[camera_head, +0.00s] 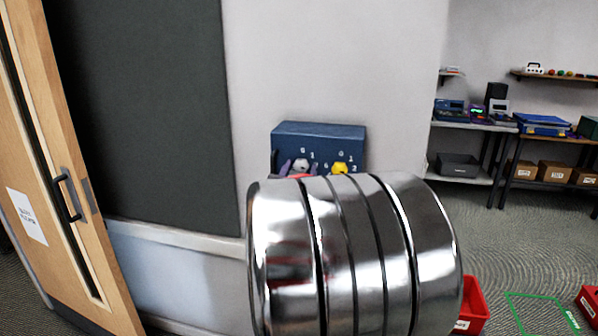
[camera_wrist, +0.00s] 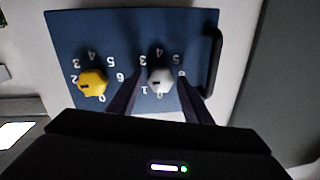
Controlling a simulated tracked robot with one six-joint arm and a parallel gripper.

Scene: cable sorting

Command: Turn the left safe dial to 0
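The blue safe (camera_head: 318,131) is fixed on the pale wall. It carries a grey-white left dial (camera_head: 302,165) and a yellow right dial (camera_head: 341,168), with white numbers around them. The wrist view shows the safe (camera_wrist: 65,40) upside down, with the grey-white dial (camera_wrist: 160,80) right of the yellow dial (camera_wrist: 92,83). My gripper (camera_wrist: 159,84) is open, its two dark fingers on either side of the grey-white dial. A gap seems to show on each side. In the head view my arm's metal body hides the safe's lower part and most of the gripper.
A dark handle (camera_wrist: 213,62) stands out beside the grey-white dial on the safe. A wooden door (camera_head: 62,190) is at the left. Shelves with equipment (camera_head: 465,122) and red bins (camera_head: 472,305) are at the right, with open carpet between.

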